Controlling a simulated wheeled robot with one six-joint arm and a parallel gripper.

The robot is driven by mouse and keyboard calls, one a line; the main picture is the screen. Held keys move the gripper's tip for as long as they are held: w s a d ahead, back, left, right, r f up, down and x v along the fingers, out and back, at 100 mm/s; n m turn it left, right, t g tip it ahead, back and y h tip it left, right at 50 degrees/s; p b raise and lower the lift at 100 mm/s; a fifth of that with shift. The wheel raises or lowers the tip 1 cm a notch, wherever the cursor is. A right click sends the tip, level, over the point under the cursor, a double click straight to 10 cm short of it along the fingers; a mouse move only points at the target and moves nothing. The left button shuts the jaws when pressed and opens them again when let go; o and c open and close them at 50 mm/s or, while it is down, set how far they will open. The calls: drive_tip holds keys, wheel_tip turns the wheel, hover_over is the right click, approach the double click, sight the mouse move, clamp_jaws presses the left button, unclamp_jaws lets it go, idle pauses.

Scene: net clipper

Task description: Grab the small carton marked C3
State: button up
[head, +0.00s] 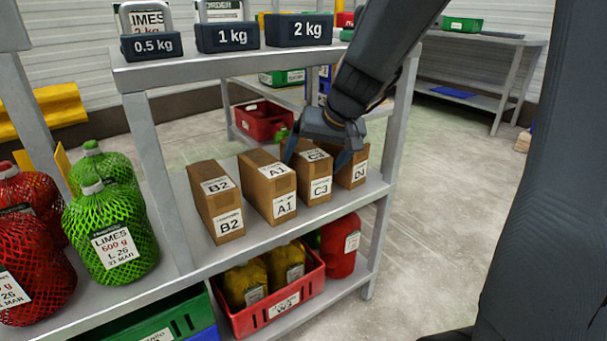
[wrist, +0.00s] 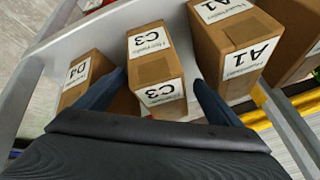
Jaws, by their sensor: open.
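The small brown carton marked C3 (head: 318,184) stands upright on the middle shelf, between carton A1 (head: 268,188) and carton D4 (head: 353,168). In the wrist view carton C3 (wrist: 157,70) is in the middle, with its label facing my gripper. My gripper (head: 325,158) is open above the carton row. In the wrist view its two blue fingers (wrist: 158,88) lie one on each side of C3, one towards D4 (wrist: 82,76) and one towards A1 (wrist: 236,50). I cannot tell whether they touch it. The gripper partly hides the top of C3 in the head view.
Carton B2 (head: 216,203) stands left of A1. The upper shelf (head: 180,66) with weights is close to my arm. Shelf posts (head: 388,170) flank the row. A red crate (head: 272,314) is on the shelf below. Net bags (head: 112,235) stand at left.

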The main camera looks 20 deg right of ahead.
drive_tip(key=b+x, duration=0.2)
drive_tip(key=x, duration=0.3)
drive_tip(key=shift+w+r+b, duration=0.1)
drive_tip(key=shift+w+b, duration=0.05)
drive_tip(key=shift+b, duration=0.15)
clamp_jaws()
drive_tip(key=shift+r, duration=0.1)
